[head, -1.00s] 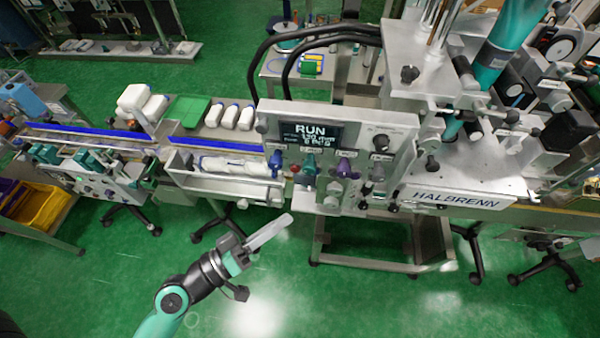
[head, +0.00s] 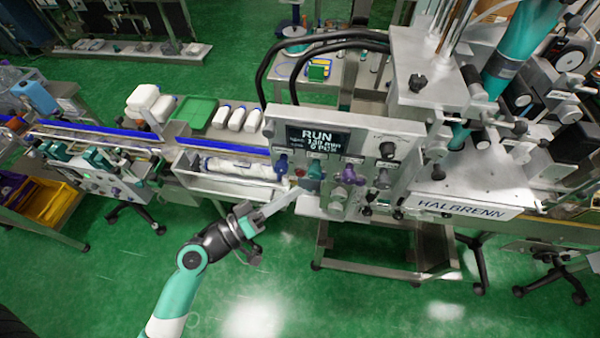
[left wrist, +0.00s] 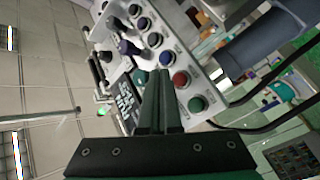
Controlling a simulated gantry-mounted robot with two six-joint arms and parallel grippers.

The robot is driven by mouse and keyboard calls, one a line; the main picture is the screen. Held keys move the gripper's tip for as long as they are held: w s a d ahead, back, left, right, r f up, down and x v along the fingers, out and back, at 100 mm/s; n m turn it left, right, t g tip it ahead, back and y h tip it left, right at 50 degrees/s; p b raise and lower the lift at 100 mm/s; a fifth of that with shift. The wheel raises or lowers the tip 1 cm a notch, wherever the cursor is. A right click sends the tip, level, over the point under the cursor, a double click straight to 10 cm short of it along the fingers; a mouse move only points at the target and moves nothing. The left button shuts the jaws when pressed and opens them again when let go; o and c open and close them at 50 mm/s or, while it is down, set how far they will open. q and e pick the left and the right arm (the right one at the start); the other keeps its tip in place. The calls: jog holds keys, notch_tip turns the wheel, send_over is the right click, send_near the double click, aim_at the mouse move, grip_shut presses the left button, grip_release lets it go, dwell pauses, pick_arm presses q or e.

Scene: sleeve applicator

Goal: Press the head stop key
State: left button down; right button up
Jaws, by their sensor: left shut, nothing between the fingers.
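The control panel (head: 372,138) carries a display (head: 318,138) reading RUN and a row of coloured knobs and keys. The key labels are too small to read, so I cannot tell which is the head stop key. My left gripper (head: 301,189) is shut and empty, its tips just below the red button. In the left wrist view the shut fingers (left wrist: 160,73) point at the panel, near a red button (left wrist: 181,79) and a green one (left wrist: 198,104). Contact is unclear.
A white tray (head: 190,172) with wrapped packs is left of the panel. A conveyor with a blue rail (head: 97,133) runs further left. The HALBRENN machine body (head: 468,205) stands right of the panel. The green floor in front is open.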

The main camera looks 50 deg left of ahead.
pick_arm(q)
jog(key=shift+w+a, duration=0.55)
jog(key=shift+w, duration=0.05)
dwell(1.6)
jog(key=shift+w+a, duration=0.25)
jog(key=shift+w, duration=0.05)
jog(key=shift+w+a+b, duration=0.25)
jog(key=shift+w+b, duration=0.05)
jog(key=shift+w, duration=0.05)
dwell(0.7)
jog(key=shift+s+d, duration=0.5)
jog(key=shift+s, duration=0.15)
jog(key=s+d, duration=0.1)
jog(key=s, duration=0.1)
jog(key=s+d, duration=0.2)
jog(key=shift+d, duration=0.1)
dwell(0.6)
